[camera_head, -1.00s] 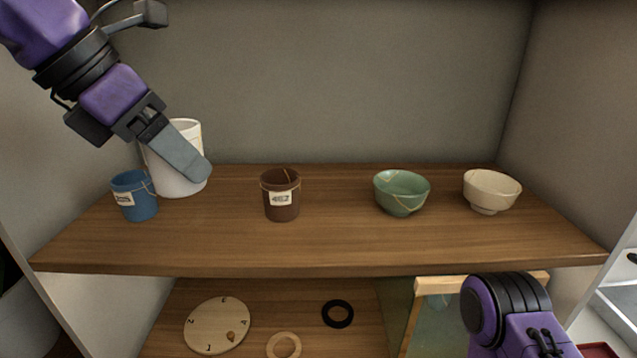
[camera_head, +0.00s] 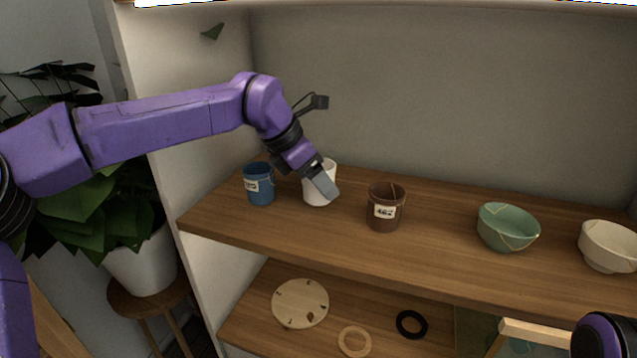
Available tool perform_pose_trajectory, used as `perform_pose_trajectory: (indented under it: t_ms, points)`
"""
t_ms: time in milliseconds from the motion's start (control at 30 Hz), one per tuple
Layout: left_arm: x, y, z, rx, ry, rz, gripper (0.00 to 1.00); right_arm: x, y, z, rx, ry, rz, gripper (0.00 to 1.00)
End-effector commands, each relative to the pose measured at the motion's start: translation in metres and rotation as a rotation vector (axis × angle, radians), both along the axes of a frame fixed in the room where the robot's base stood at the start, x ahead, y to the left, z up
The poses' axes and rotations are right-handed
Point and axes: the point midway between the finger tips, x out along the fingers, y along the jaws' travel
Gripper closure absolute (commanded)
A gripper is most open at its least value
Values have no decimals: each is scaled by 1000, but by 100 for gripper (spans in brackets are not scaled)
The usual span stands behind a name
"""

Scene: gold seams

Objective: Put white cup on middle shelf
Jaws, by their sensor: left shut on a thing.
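The white cup (camera_head: 318,190) is at the left part of the wooden middle shelf (camera_head: 290,238), between a blue cup and a brown cup. It looks upright, with its base at or very near the shelf surface; I cannot tell whether it touches. My left gripper (camera_head: 322,182) comes down from the upper left and is shut on the white cup. One grey finger covers part of the cup's front. My right arm shows only as a purple and black piece at the lower right corner; its gripper is out of view.
The blue cup (camera_head: 260,184) stands close left of the white cup, the brown cup (camera_head: 386,206) to its right. A green bowl (camera_head: 508,228) and a cream bowl (camera_head: 608,246) stand further right. A lower shelf holds a round wooden dial (camera_head: 300,303) and rings. A potted plant (camera_head: 145,262) stands left.

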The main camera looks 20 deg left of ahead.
Motion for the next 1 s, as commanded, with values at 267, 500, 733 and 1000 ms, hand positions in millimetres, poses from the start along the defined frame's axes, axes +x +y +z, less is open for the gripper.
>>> perform_pose_trajectory:
  t_ms: [267, 500, 733, 1000]
  points:
    - [-2, 0, -25, -2, 1, -1, 67, 0, 0, 2, -1, -1, 0, 57]
    - [-2, -1, -29, -2, 2, -2, 28, 0, 0, 0, -1, -1, 0, 57]
    - [-2, -1, -27, -1, 1, -1, 6, 0, 0, 1, -1, -1, 0, 57]
    - [-7, 5, -13, -3, -3, -1, 6, 0, 0, -2, -1, -1, 0, 57]
